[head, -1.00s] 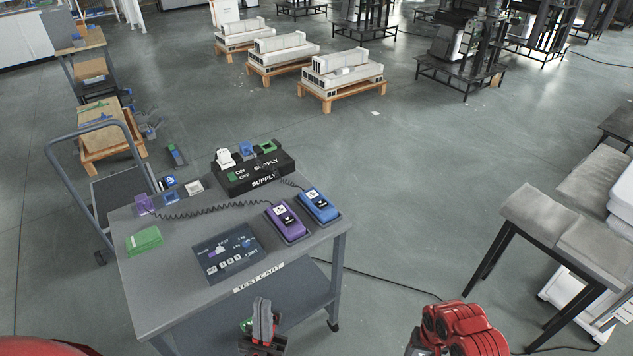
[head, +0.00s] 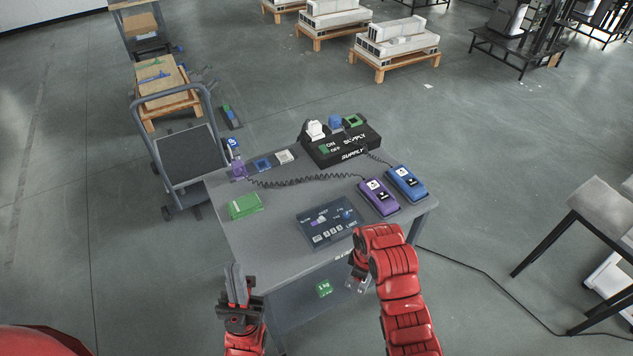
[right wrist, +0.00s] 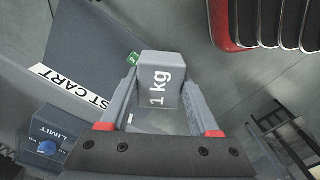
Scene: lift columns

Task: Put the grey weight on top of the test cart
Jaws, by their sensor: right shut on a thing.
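The test cart (head: 270,262) is a grey table with a lower shelf, in front of me in the head view. The grey weight (right wrist: 158,80), marked "1 kg", is between the fingers of my right gripper (right wrist: 160,112) in the right wrist view, and the gripper is shut on it. In the head view the right gripper (head: 358,284) is at the cart's near edge, partly behind its red arm, and I cannot make out the weight there. My left gripper (head: 238,284) points up left of the cart's near side; its finger gap is unclear.
On the cart top are a limit panel (head: 328,222), purple (head: 379,197) and blue (head: 407,183) handsets, a black supply box (head: 342,145) and a green block (head: 244,206). A green "1 kg" piece (head: 323,288) shows low at the near side. A trolley (head: 190,155) stands behind left.

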